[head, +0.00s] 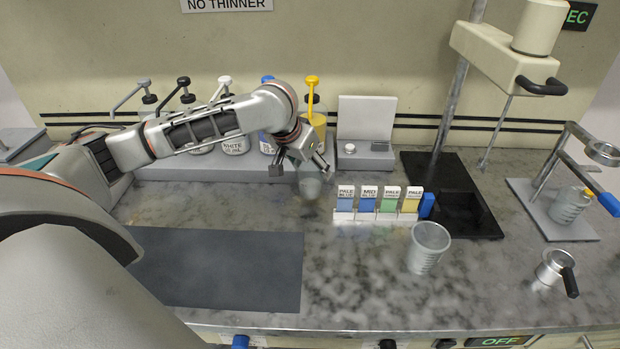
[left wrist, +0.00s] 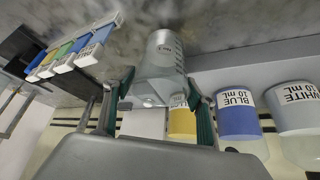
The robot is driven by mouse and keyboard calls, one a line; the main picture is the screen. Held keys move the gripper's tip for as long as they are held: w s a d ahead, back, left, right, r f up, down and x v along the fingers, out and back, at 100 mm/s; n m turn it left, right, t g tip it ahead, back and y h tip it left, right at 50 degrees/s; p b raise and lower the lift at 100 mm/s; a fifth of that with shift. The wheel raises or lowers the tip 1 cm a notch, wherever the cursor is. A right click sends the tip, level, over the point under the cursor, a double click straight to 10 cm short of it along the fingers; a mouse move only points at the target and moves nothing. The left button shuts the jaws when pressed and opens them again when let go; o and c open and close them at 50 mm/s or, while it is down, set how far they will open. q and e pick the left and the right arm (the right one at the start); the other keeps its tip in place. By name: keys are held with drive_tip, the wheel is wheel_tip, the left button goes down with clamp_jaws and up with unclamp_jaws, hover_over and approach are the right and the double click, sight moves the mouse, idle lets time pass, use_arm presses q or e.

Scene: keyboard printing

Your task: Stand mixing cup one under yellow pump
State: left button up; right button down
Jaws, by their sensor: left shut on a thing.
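My left gripper (head: 299,166) is shut on a clear mixing cup (head: 311,184) in front of the pump row. In the left wrist view the cup (left wrist: 162,65) sits between the two green-padded fingers (left wrist: 160,95); its small label is hard to read. The yellow pump (head: 312,84) stands on a yellow bottle just behind the gripper, at the right end of the row. The yellow bottle (left wrist: 182,122) also shows beyond the cup in the left wrist view. I cannot tell whether the cup touches the bench. My right gripper is not in view.
A second clear cup (head: 428,247) stands on the bench front right. The colour sample rack (head: 370,217) is right of the held cup. A scale (head: 366,155) stands behind it, and a stirrer stand (head: 450,195) right of that. A dark mat (head: 220,268) lies front left, bare.

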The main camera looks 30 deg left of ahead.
use_arm(q)
wheel_tip(320, 180, down, 3)
drive_tip(key=shift+r, duration=0.2)
drive_tip(key=shift+f, duration=0.3)
drive_tip(key=o, duration=1.1)
drive_tip(key=shift+o, duration=0.2)
drive_tip(key=shift+f, duration=0.1)
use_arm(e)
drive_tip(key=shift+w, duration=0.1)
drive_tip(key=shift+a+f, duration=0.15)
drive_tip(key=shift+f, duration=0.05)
